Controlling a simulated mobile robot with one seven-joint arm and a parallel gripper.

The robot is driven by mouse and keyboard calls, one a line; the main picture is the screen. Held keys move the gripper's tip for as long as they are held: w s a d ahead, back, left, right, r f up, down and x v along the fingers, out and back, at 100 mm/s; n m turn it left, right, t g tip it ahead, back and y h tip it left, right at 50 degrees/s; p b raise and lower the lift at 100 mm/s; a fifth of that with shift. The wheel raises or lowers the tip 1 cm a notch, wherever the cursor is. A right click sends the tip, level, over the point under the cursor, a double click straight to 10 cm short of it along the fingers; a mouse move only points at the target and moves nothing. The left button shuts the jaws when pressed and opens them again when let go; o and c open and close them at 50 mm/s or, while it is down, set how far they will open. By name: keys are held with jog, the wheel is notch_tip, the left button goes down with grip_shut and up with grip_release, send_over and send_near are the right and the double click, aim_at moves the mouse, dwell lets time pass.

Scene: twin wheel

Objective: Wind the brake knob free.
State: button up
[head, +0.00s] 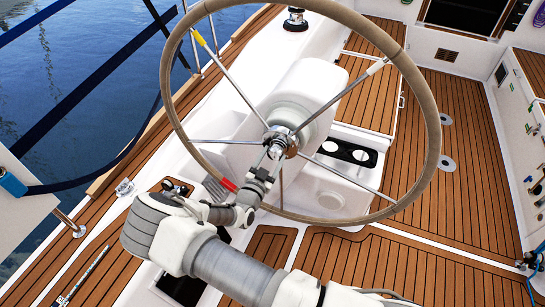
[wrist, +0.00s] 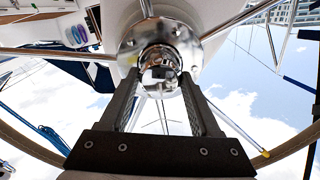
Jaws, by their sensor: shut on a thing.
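The brake knob (wrist: 160,72) is a shiny chrome knob at the centre of the wheel hub. In the wrist view my gripper (wrist: 160,88) has one dark finger on each side of it, shut on the knob. In the head view my gripper (head: 270,152) reaches the hub from the front, and the knob is mostly hidden behind the fingers. The steering wheel (head: 436,120) has a tan rim and thin metal spokes. One spoke carries a red band near the rim, and another a yellow band. The white pedestal (head: 310,85) stands behind the hub.
The wheel rim and spokes surround my wrist closely. A black cup holder (head: 348,152) sits right of the pedestal. A blue-black rail line (head: 95,75) and water lie to the left.

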dwell(0.4)
jog(key=o, duration=1.4)
jog(key=shift+s, duration=0.1)
jog(key=v, duration=1.7)
jog(key=shift+s, duration=0.15)
jog(key=shift+r, duration=0.1)
